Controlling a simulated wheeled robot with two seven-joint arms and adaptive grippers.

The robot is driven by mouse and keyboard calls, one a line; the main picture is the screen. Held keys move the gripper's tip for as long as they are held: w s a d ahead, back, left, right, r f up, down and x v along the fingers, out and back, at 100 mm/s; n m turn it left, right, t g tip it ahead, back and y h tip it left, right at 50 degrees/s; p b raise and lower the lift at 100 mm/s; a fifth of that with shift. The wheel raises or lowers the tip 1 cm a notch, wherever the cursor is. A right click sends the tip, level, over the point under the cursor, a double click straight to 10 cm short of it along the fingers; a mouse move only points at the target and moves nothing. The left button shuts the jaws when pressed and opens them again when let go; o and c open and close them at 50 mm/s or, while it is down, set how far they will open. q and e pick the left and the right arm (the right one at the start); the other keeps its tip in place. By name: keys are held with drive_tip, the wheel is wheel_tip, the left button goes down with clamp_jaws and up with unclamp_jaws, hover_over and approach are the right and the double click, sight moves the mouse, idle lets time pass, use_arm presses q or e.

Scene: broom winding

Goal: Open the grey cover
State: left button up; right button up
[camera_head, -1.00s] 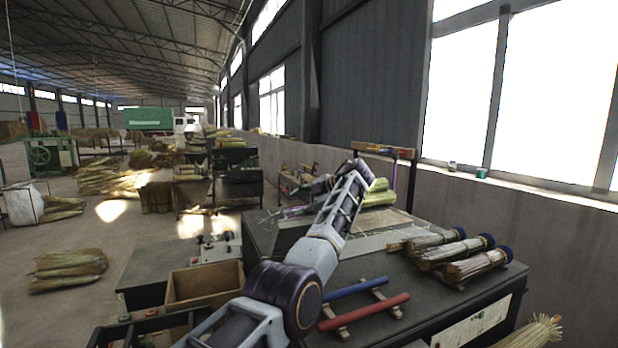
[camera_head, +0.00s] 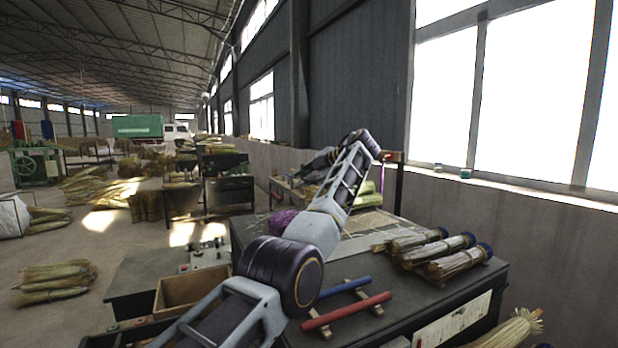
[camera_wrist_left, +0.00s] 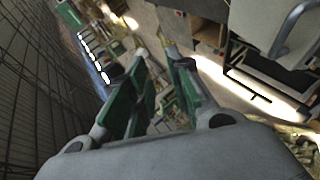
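A flat grey panel (camera_head: 352,246) lies on the dark workbench (camera_head: 415,292), partly behind my left arm. I cannot tell whether it is the grey cover, and no lid shows clearly as open or shut. My left arm reaches up over the bench in the head view, and its gripper end is partly hidden behind the forearm. In the left wrist view my left gripper (camera_wrist_left: 157,52) has green-padded fingers spread apart, with nothing visible between them. It is in the air, apart from nearby surfaces. My right gripper is not in view.
Tied straw bundles (camera_head: 436,252) lie at the bench's right. A red rod (camera_head: 346,311) and blue rod (camera_head: 344,287) rest on wooden supports. A purple coil (camera_head: 282,221) is behind my arm. An open wooden box (camera_head: 184,291) and a button panel (camera_head: 205,254) stand left.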

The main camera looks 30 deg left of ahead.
use_arm(q)
drive_tip(key=v, duration=0.6)
drive_tip(key=shift+d+r, duration=0.15)
drive_tip(key=shift+d, duration=0.2)
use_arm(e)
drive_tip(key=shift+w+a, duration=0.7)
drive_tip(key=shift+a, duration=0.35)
use_arm(q)
drive_tip(key=shift+s+d, duration=0.1)
drive_tip(key=shift+d, duration=0.05)
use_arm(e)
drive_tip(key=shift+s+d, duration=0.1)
